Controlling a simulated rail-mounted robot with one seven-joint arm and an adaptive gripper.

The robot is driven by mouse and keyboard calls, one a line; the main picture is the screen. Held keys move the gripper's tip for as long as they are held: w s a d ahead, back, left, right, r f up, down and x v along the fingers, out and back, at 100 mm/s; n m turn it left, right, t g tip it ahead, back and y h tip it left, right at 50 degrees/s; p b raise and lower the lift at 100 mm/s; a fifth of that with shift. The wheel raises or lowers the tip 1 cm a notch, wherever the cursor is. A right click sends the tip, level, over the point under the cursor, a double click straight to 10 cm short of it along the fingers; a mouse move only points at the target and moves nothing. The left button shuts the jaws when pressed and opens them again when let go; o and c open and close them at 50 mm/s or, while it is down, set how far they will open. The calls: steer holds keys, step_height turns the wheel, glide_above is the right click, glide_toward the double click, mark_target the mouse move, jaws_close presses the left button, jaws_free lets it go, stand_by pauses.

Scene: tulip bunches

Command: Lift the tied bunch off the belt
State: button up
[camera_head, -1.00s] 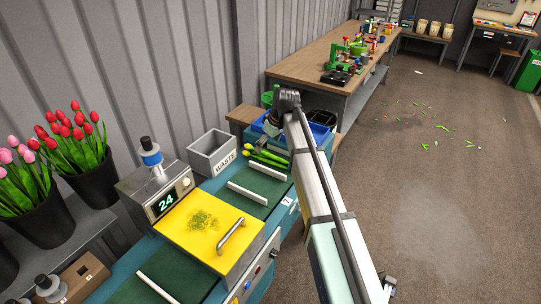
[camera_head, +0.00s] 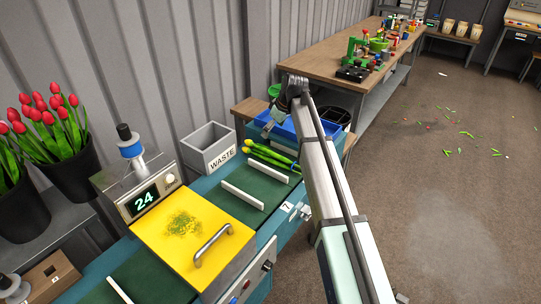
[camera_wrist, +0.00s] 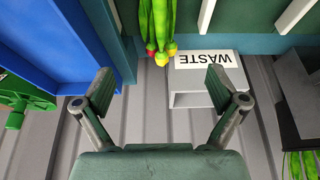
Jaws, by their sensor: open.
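The tulip bunch (camera_head: 272,157) lies on the green belt (camera_head: 258,184), at its far end beside the waste bin. In the wrist view the bunch (camera_wrist: 158,22) is at the top centre, with red and yellow heads pointing down the picture. My gripper (camera_wrist: 160,83) is open and empty, its two fingers wide apart. The bunch heads lie beyond the fingertips, between their lines, and apart from them. In the head view my gripper (camera_head: 272,126) hangs beyond the bunch, near the blue crate, partly hidden by my arm.
A grey waste bin (camera_head: 209,150) stands left of the belt. A blue crate (camera_head: 283,130) is just beyond the bunch. White dividers (camera_head: 242,196) cross the belt. A yellow cover with a handle (camera_head: 213,246) and a scale reading 24 (camera_head: 144,201) are nearer. Open floor is at right.

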mark_target(263, 147)
steer(key=p+x, duration=0.1)
steer(key=x, duration=0.7)
steer(key=shift+w+f+p, duration=0.1)
steer(key=shift+f+p, duration=0.15)
steer(key=shift+p, duration=0.05)
steer(key=shift+p+x, duration=1)
steer(key=shift+x, duration=1.55)
steer(key=shift+a, duration=0.1)
steer(key=c, duration=1.3)
